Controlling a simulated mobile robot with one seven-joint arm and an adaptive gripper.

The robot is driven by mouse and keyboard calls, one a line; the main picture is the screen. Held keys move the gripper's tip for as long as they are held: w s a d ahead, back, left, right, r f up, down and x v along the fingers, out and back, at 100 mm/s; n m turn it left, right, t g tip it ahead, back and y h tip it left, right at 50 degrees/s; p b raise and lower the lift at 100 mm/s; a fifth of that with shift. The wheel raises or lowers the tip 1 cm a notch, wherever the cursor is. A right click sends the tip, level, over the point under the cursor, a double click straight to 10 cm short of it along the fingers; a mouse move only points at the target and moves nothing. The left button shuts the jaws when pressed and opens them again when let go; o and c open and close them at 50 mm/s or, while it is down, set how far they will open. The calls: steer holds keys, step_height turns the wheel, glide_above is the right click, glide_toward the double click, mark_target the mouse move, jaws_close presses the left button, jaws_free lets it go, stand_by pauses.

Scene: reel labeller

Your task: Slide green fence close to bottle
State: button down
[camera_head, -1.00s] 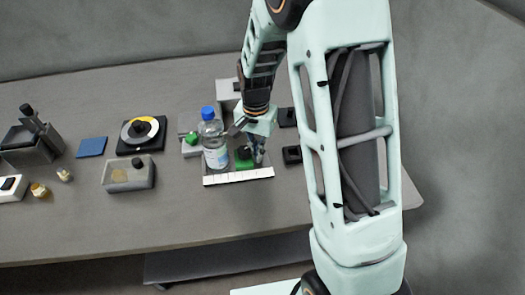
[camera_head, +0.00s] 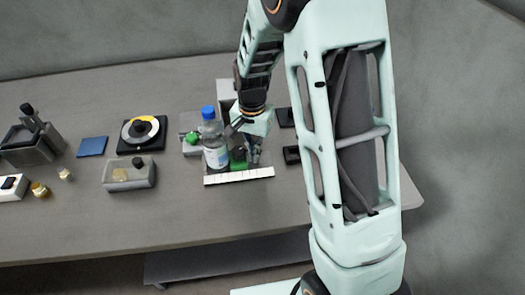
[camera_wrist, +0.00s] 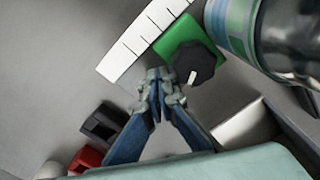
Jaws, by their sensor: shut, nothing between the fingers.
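The green fence (camera_head: 238,166) is a small green block with a black knob, standing behind the white ruled strip (camera_head: 240,176). It also shows in the wrist view (camera_wrist: 176,34), with the knob (camera_wrist: 194,63) on top. The clear bottle (camera_head: 214,154) with a blue cap stands upright just left of the fence; in the wrist view the bottle (camera_wrist: 285,40) is at upper right. Fence and bottle are very close; I cannot tell if they touch. My gripper (camera_wrist: 162,86) is shut and empty, its fingertips at the knob's side away from the bottle. The gripper (camera_head: 254,158) is right of the fence.
A grey block with a green knob (camera_head: 192,139) stands left of the bottle. Black blocks (camera_head: 291,155) lie right of my gripper. The table front is clear.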

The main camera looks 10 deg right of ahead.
steer(key=shift+d, duration=0.25)
step_height(320, 180, up, 8)
steer(key=p, duration=0.5)
steer(key=shift+p, duration=0.35)
steer(key=shift+d, duration=0.1)
